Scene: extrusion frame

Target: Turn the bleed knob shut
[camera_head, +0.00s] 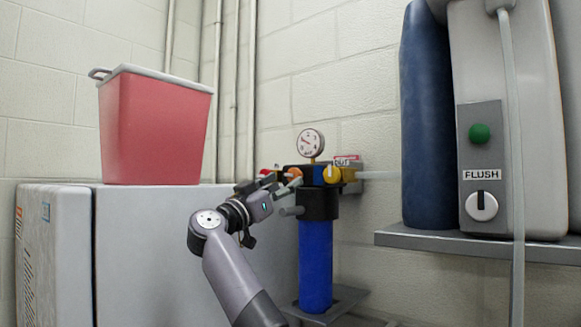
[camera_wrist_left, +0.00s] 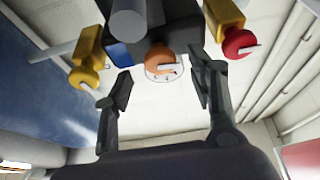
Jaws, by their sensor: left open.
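An orange knob (camera_head: 294,173) with a pale pointer sits at the front of the dark filter head (camera_head: 319,202), above a blue filter housing (camera_head: 316,262); no bleed label is readable. In the left wrist view the orange knob (camera_wrist_left: 160,61) lies between and beyond the two fingers, with a gap on each side. My left gripper (camera_head: 279,184) is open and empty, just in front of the knob and partly covering it. In the left wrist view its fingers (camera_wrist_left: 160,92) are spread apart. My right gripper is not in view.
A red-handled valve (camera_wrist_left: 238,42) and a yellow-handled valve (camera_wrist_left: 87,75) flank the knob. A pressure gauge (camera_head: 311,142) stands above. A red bin (camera_head: 156,130) sits on a white cabinet (camera_head: 140,215). A shelf (camera_head: 460,243) at right holds a unit marked FLUSH (camera_head: 482,175).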

